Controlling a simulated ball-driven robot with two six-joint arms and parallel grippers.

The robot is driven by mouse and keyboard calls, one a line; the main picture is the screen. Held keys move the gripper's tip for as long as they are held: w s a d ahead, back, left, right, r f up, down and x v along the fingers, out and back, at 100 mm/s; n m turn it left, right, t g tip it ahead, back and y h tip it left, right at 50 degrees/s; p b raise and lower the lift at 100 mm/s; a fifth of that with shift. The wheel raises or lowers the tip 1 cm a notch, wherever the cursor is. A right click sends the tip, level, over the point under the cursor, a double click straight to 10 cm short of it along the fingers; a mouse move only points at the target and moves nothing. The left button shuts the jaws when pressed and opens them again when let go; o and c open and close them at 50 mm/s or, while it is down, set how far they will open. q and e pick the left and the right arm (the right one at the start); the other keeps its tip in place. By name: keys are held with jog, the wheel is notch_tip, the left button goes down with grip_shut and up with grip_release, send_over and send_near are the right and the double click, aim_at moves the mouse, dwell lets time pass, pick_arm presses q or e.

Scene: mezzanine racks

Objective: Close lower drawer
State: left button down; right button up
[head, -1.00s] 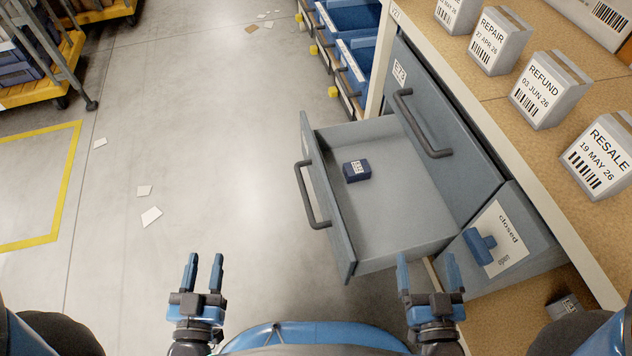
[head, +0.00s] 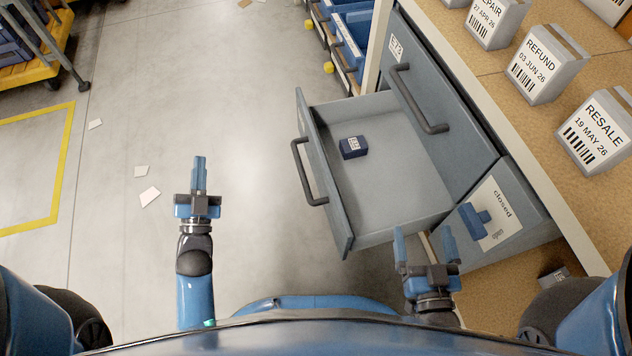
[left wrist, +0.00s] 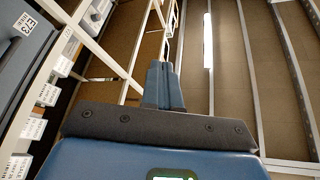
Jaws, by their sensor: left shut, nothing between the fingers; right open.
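The lower drawer (head: 385,205) is grey and stands pulled out to the left from the cabinet in the head view. Its front panel carries a dark bar handle (head: 305,172). A small dark blue box (head: 353,147) with a label lies inside it. My left gripper (head: 199,160) is shut and empty, over the floor left of the drawer front and apart from it. Its shut fingers also show in the left wrist view (left wrist: 163,85). My right gripper (head: 425,236) is open and empty, at the near edge of the drawer; I cannot tell whether it touches.
An upper drawer front (head: 440,110) with a handle is shut. A blue knob (head: 474,215) sits on a "closed/open" label. Labelled grey boxes (head: 597,130) stand on the worktop. Blue bins (head: 350,45) are behind.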

pick_arm(q)
jog(key=w+d+m+h, duration=0.2)
jog(key=w+m+h, duration=0.45)
jog(key=m, duration=0.25)
jog(key=m+g+h, duration=1)
jog(key=m+g, duration=0.7)
jog(key=g, duration=0.1)
send_near(328, 182)
jog(key=b+x, duration=0.1)
jog(key=x, duration=0.2)
jog(key=b+x, duration=0.1)
jog(key=x, duration=0.3)
jog(key=shift+w+a+f+b, duration=0.1)
jog(key=shift+f+b, duration=0.1)
jog(key=shift+b, duration=0.1)
jog(key=shift+w+d, duration=0.1)
jog(key=shift+d, duration=0.2)
jog(key=b+x, duration=0.8)
jog(key=x, duration=2)
jog(key=shift+d+r, duration=0.15)
jog(key=shift+r, duration=0.2)
